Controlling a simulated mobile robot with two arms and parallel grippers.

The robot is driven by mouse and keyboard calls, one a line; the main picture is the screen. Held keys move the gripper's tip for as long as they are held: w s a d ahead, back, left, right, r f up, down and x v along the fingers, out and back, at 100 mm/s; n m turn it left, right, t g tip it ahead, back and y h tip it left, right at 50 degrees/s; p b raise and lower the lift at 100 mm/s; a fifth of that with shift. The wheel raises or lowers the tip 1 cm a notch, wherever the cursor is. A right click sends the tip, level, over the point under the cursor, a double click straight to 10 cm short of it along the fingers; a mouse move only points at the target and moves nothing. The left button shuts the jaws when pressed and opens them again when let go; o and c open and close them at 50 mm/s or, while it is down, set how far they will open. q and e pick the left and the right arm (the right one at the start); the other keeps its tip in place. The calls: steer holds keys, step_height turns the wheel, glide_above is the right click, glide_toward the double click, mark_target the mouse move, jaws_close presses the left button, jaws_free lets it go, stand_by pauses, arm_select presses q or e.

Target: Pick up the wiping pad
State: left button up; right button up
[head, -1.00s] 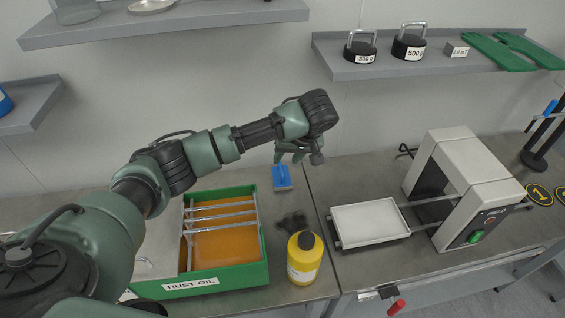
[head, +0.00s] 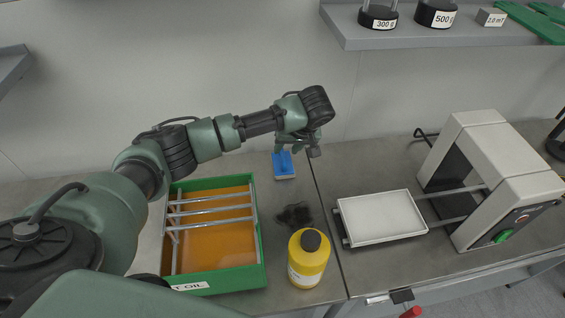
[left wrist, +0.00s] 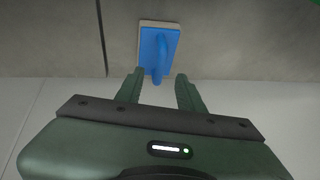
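The wiping pad (head: 284,167) is a blue block with a blue handle on a pale base. It lies on the grey bench near the wall, right of the green tray. In the left wrist view the pad (left wrist: 165,38) lies just beyond the fingertips, its handle pointing between them. My left gripper (head: 296,147) is above the pad in the head view. Its two green fingers (left wrist: 160,73) are apart and empty in the left wrist view. My right gripper is not seen.
A green tray of orange rust oil with metal bars (head: 259,240) stands left. A yellow bottle (head: 308,262) and a dark smudge (head: 294,215) are in front of the pad. A white tray (head: 382,217) and a white machine (head: 490,165) stand right. A shelf (head: 430,35) hangs above.

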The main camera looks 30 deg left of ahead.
mark_target(283, 154)
arm_select(q)
steer(key=x, duration=0.4)
steer(key=shift+f+p, duration=0.15)
steer(key=shift+p, duration=0.15)
steer(key=shift+s+d, duration=0.1)
jaws_close()
stand_by(1.0)
